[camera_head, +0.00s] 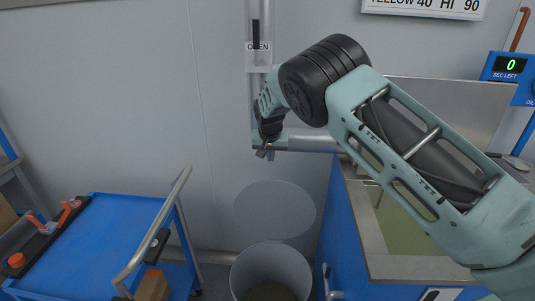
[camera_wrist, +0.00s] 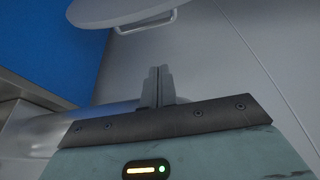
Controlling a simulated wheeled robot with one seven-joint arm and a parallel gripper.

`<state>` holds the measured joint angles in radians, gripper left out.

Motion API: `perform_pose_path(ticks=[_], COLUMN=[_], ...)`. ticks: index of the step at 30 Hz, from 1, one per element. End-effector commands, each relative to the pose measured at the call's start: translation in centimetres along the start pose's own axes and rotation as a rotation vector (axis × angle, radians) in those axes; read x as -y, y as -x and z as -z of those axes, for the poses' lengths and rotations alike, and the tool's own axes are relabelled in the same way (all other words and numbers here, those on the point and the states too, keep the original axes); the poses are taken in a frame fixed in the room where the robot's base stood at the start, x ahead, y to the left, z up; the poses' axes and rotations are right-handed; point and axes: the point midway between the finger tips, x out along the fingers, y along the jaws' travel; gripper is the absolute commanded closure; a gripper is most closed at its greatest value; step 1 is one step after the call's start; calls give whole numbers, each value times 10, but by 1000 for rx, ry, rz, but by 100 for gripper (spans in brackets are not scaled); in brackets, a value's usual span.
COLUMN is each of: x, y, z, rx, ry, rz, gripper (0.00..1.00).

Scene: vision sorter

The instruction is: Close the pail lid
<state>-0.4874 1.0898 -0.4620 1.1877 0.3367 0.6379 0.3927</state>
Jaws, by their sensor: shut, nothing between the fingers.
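The grey pail (camera_head: 249,272) stands on the floor between the blue cart and the blue cabinet, with its mouth uncovered. Its round grey lid (camera_head: 275,209) stands raised above the back of the rim. In the wrist view part of the lid (camera_wrist: 115,8) shows at the top, with a wire handle (camera_wrist: 147,22) on its face. My gripper (camera_head: 264,154) is above the lid, near the wall. In the wrist view my gripper's fingers (camera_wrist: 160,84) are together with nothing between them, apart from the handle.
A blue cart (camera_head: 88,240) with a metal push rail (camera_head: 150,232) stands at the left. A blue cabinet with a sink counter (camera_head: 372,238) stands at the right. A vertical wall pipe with an OPEN sign (camera_head: 258,57) is behind my gripper. Some floor shows around the pail.

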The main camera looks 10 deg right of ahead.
Motion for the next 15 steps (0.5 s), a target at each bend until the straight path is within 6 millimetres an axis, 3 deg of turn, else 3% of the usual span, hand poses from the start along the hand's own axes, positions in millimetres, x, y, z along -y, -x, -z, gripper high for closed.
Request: perform_pose_path(ticks=[12,15], x=[-1,1], y=[-65,-60], z=[0,-8], rx=[2,2], ry=[1,2], rz=[-1,1], gripper=[100,100])
